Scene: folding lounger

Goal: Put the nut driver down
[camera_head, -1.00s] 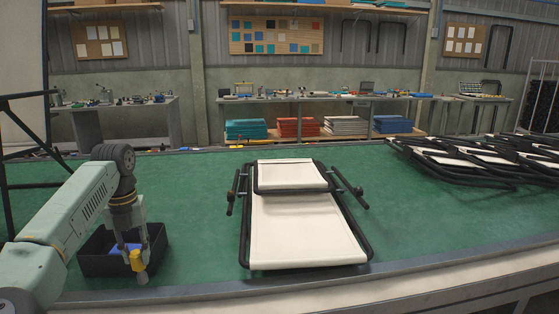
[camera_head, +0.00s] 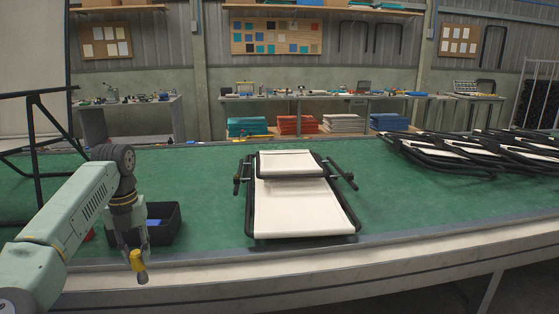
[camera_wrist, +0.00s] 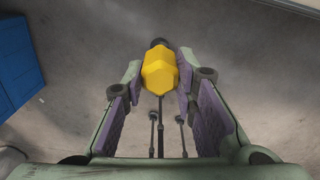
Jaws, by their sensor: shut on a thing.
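The nut driver has a yellow handle (camera_head: 138,260); in the wrist view the handle (camera_wrist: 160,72) sits between the two fingers, with a dark end beyond it. My gripper (camera_head: 137,254) is shut on this handle and points down. In the head view the driver hangs in front of the table's front edge, at the lower left. The wrist view shows grey floor below it. The black bin (camera_head: 176,222) on the green table is just behind my gripper and partly hidden by it.
A folding lounger (camera_head: 295,208) with white fabric lies mid-table. Several more loungers (camera_head: 455,153) are piled at the right. A blue item (camera_head: 153,223) is in the bin. Green tabletop (camera_head: 208,210) is clear between bin and lounger. A blue box-like thing (camera_wrist: 18,60) stands left in the wrist view.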

